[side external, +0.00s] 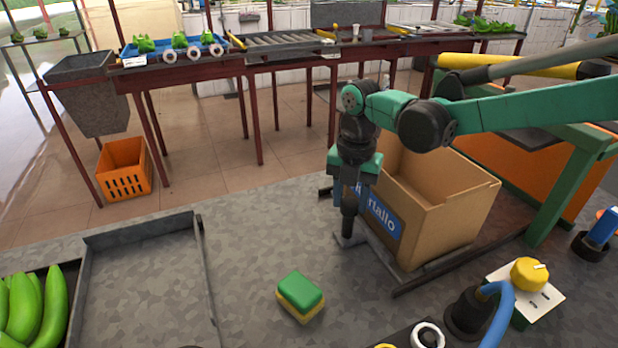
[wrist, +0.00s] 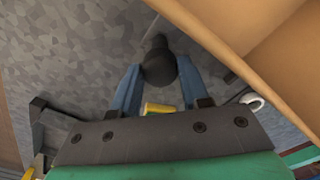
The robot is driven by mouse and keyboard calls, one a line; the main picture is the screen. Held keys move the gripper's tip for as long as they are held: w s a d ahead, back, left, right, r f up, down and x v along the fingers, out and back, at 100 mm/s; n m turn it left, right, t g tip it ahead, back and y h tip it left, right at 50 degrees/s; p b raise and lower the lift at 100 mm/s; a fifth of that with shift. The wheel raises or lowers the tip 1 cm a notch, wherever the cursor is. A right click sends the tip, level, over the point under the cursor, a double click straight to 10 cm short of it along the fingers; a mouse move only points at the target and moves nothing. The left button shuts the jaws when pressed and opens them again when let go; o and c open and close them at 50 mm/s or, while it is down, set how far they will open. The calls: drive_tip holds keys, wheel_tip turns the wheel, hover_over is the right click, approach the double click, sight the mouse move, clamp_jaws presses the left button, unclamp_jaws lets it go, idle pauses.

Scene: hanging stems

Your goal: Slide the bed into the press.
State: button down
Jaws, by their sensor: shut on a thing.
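My gripper (side external: 349,203) points down and is shut on a black upright handle (side external: 348,224). In the wrist view the handle's round black top (wrist: 159,62) sits between my two blue fingers (wrist: 156,82). The handle rises from a grey flat piece (side external: 347,241), which looks like the front of the bed, at the left side of an open cardboard box (side external: 440,219) with a blue label. The box stands between dark rails (side external: 455,264), hiding most of the bed. A green frame (side external: 565,187) with an orange panel, apparently the press, stands behind and right of the box.
A green and yellow sponge (side external: 300,296) lies on the grey table, left of the rails. A shallow grey tray (side external: 150,300) and green bananas (side external: 30,310) are at left. A yellow knob (side external: 528,273) and blue hose (side external: 498,310) stand at front right.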

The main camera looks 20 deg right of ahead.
drive_tip(key=d, duration=1.5)
drive_tip(key=shift+d, duration=0.3)
drive_tip(key=shift+c, duration=2.1)
unclamp_jaws()
drive_tip(key=shift+r, duration=0.1)
drive_tip(key=shift+r, duration=2.75)
